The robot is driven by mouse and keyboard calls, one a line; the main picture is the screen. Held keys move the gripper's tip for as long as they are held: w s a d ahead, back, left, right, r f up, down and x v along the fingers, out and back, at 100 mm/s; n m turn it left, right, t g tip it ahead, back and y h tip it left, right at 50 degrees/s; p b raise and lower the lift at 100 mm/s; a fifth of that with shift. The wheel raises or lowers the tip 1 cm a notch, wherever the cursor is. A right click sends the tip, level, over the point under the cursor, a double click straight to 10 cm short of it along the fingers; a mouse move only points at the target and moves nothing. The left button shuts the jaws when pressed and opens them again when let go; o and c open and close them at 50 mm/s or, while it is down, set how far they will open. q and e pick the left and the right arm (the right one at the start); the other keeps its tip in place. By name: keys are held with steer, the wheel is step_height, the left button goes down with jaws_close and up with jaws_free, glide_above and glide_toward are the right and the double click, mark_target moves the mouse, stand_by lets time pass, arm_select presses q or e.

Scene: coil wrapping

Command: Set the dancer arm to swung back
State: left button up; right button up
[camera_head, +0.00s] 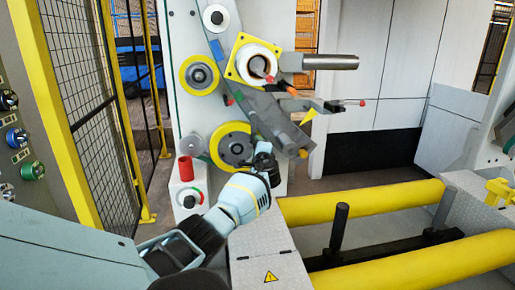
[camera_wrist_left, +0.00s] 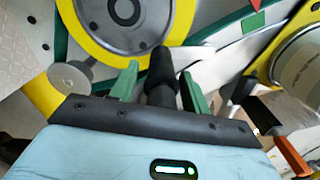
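My left gripper (camera_wrist_left: 162,82) is at a black handle (camera_wrist_left: 162,70) in front of the machine panel. The green fingers stand on either side of the handle, and a gap seems to show on each side. In the head view, the left gripper (camera_head: 264,150) is beside the lower yellow-rimmed roller (camera_head: 226,148), which also fills the top of the left wrist view (camera_wrist_left: 118,18). A grey diagonal arm (camera_head: 268,112) runs down to the right behind the gripper. I cannot tell for sure which part is the dancer arm. My right gripper is not in view.
An upper yellow-rimmed roller (camera_head: 199,75) and a yellow square flange (camera_head: 252,60) are on the panel (camera_head: 182,30). A steel shaft (camera_head: 330,62) juts right. A red cylinder (camera_head: 186,168) stands lower left. Yellow rails (camera_head: 370,201) cross the floor; a mesh fence (camera_head: 85,60) is left.

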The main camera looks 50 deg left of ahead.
arm_select(q)
steer(key=shift+s+d+r, duration=0.15)
steer(key=shift+s+d, duration=0.05)
steer(key=shift+d, duration=0.25)
steer(key=p+v, duration=0.2)
steer(key=v, duration=0.5)
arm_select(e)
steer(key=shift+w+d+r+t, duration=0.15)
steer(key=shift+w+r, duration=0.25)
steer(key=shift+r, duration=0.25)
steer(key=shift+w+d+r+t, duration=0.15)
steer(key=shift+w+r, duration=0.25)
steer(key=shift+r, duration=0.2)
arm_select(q)
steer(key=shift+a, duration=0.1)
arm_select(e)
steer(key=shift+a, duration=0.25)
